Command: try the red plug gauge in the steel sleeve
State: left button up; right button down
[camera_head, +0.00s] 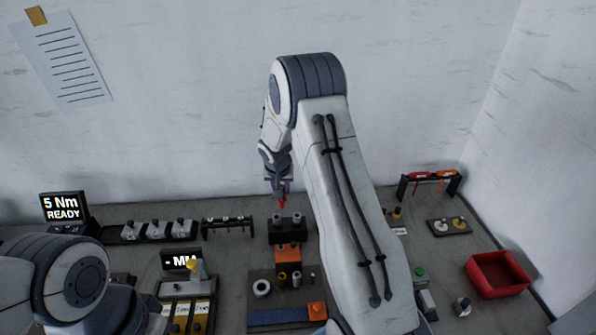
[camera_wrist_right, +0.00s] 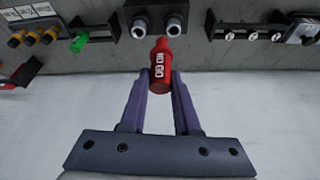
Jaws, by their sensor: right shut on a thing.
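My right gripper (camera_head: 279,192) is shut on the red plug gauge (camera_head: 283,202), which also shows in the right wrist view (camera_wrist_right: 160,70) between the fingers (camera_wrist_right: 160,85), with "NO GO" lettering. Two grey steel-looking sleeves (camera_wrist_right: 140,27) (camera_wrist_right: 174,25) stand side by side in a dark block (camera_wrist_right: 155,9). The same block in the head view (camera_head: 287,232) lies just below the gauge. The gauge appears apart from both sleeves, its free end pointing towards them. I cannot tell which sleeve the task means. Only part of my left arm shows at lower left; its gripper is out of view.
An orange block (camera_head: 288,254) stands in front of the sleeves. A dark rack (camera_head: 228,224) is to the left. A red bin (camera_head: 497,274) and a tool rack (camera_head: 431,180) are at right.

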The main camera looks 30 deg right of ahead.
pick_arm(q)
jog(key=shift+r+p, duration=0.35)
jog(key=shift+r, duration=0.4)
pick_arm(e)
jog(key=shift+m, duration=0.3)
jog(key=d, duration=0.5)
jog(key=shift+d, duration=0.4)
pick_arm(q)
jog(key=shift+f, duration=0.15)
pick_arm(e)
jog(key=shift+f, duration=0.1)
pick_arm(q)
notch_tip(320, 180, down, 7)
jog(key=b, duration=0.7)
jog(key=shift+f+b, duration=0.15)
jog(key=shift+b, duration=0.15)
pick_arm(e)
notch_tip(320, 180, down, 6)
pick_arm(q)
jog(key=shift+f+b, duration=0.7)
jog(key=shift+f+b, duration=0.45)
pick_arm(e)
jog(key=shift+f, duration=0.45)
pick_arm(q)
jog(key=shift+r, duration=0.15)
pick_arm(e)
jog(key=shift+r, duration=0.45)
